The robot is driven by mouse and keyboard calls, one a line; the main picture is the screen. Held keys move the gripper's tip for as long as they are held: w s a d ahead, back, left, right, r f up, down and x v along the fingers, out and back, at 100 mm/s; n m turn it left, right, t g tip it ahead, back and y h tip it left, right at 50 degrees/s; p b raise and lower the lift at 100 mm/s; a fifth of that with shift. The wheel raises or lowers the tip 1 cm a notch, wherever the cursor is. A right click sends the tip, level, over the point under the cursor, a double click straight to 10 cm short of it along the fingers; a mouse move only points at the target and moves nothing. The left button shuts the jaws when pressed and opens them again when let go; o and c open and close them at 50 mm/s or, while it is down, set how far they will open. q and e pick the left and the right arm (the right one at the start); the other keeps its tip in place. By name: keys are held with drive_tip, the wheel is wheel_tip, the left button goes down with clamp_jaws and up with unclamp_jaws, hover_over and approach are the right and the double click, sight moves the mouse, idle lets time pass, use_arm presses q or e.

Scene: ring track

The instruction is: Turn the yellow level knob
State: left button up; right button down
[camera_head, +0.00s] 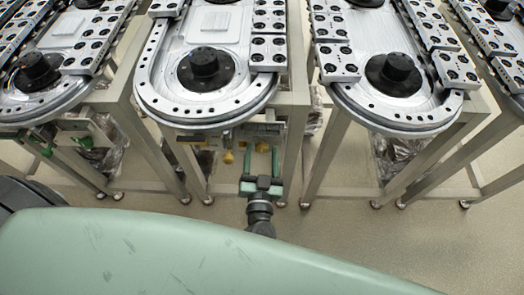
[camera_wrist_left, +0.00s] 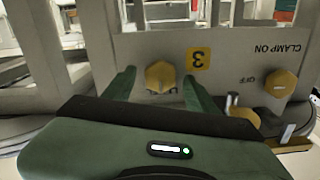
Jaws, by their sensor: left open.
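A yellow knob (camera_wrist_left: 160,77) sits on a pale panel (camera_wrist_left: 235,50) in the left wrist view, beside a yellow tag with an upside-down 3. No word naming it as the level knob is readable. My left gripper (camera_wrist_left: 160,92) is open, with one green finger on each side of this knob; contact cannot be told. A second yellow knob (camera_wrist_left: 279,83) sits to the right by the upside-down words CLAMP ON and OFF. In the head view, my left gripper (camera_head: 262,164) is below the front end of a track, near small yellow knobs (camera_head: 228,157). My right gripper is out of view.
Several grey oval tracks (camera_head: 207,97) with black hubs stand on pale metal frames (camera_head: 299,120). Frame legs rise on both sides of my left gripper. Another yellow part (camera_wrist_left: 243,115) lies close to its right finger in the wrist view. Open floor (camera_head: 440,240) is at right.

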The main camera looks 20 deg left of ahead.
use_arm(q)
drive_tip(key=shift+w, duration=0.15)
clamp_jaws()
drive_tip(key=shift+n, duration=0.4)
